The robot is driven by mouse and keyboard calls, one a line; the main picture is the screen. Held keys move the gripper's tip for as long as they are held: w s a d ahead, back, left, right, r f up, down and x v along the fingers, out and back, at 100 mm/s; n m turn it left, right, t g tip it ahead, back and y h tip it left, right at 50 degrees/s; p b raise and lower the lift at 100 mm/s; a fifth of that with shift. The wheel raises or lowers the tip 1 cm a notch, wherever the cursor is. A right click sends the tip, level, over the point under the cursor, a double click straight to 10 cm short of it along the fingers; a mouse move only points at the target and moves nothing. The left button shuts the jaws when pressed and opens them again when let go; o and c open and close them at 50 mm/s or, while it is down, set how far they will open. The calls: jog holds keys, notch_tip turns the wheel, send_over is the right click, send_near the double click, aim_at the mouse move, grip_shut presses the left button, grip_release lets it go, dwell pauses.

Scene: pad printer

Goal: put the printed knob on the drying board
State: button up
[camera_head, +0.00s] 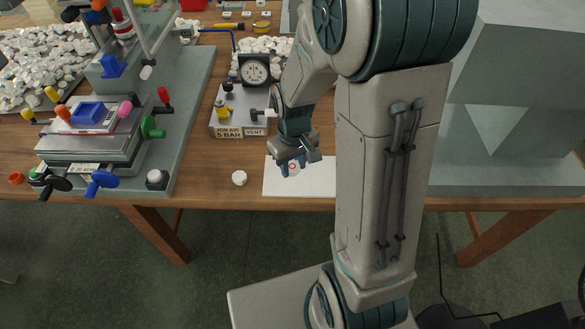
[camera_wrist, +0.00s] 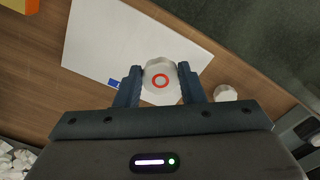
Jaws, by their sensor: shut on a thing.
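The printed knob (camera_wrist: 160,88) is a small white piece with a red ring on its face. My gripper (camera_wrist: 160,90) is shut on it, with one dark finger on each side. In the head view my gripper (camera_head: 291,168) and the knob (camera_head: 292,168) are over the white drying board (camera_head: 310,182), near its left part. The board (camera_wrist: 110,42) lies flat on the wooden table, partly behind my gripper in the wrist view. How high the knob is above the board I cannot tell.
A plain white knob (camera_head: 239,178) lies on the table left of the board; it shows at right in the wrist view (camera_wrist: 225,93). The pad printer (camera_head: 105,130) stands at left. A gauge box (camera_head: 240,100) is behind, and a grey machine (camera_head: 500,150) at right.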

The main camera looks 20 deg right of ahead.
aim_at(293, 178)
jog(key=shift+w+d+f, duration=0.15)
jog(key=shift+w+f, duration=0.25)
jog(key=shift+w, duration=0.25)
jog(key=shift+w+d+f, duration=0.15)
jog(key=shift+w+f, duration=0.2)
jog(key=shift+w, duration=0.25)
jog(key=shift+f, duration=2.05)
jog(key=shift+f, duration=0.15)
jog(key=o, duration=1)
jog(key=shift+c, duration=0.2)
